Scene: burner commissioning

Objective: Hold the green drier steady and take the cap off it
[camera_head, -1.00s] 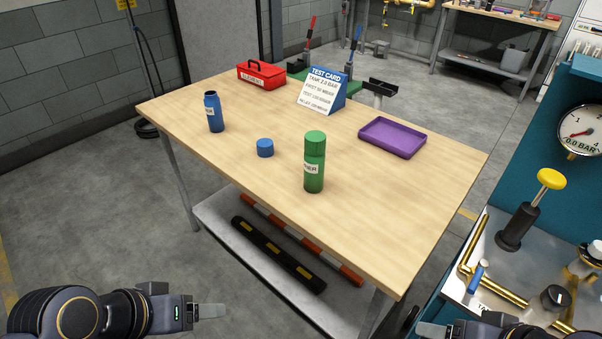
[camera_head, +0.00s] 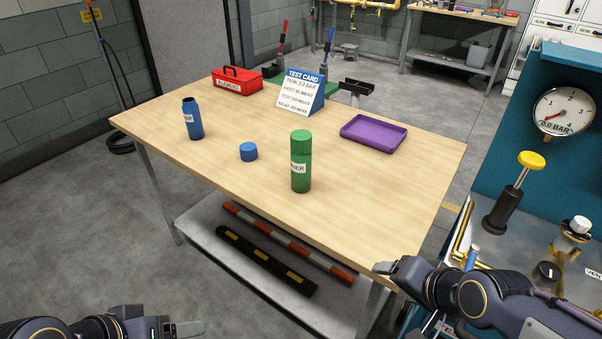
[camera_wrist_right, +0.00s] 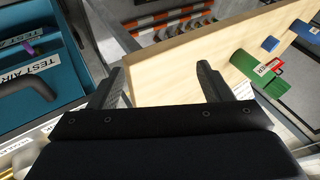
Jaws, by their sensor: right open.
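The green drier (camera_head: 301,172) stands upright on the wooden table with its green cap (camera_head: 301,142) on top. In the right wrist view the drier (camera_wrist_right: 249,67) shows sideways, beyond the jaws. My right gripper (camera_head: 383,267) is at the table's front right corner, apart from the drier. Its two fingers (camera_wrist_right: 160,88) are spread with nothing between them. My left gripper (camera_head: 190,328) is at the bottom left, in front of the table and below its top, far from the drier; its jaw opening cannot be made out.
A blue bottle (camera_head: 193,118) without a cap and a loose blue cap (camera_head: 248,152) stand left of the drier. A purple tray (camera_head: 374,134), a test card (camera_head: 301,92) and a red box (camera_head: 237,80) are further back. The teal bench with gauge (camera_head: 565,111) and yellow-knobbed pump (camera_head: 515,190) borders the right.

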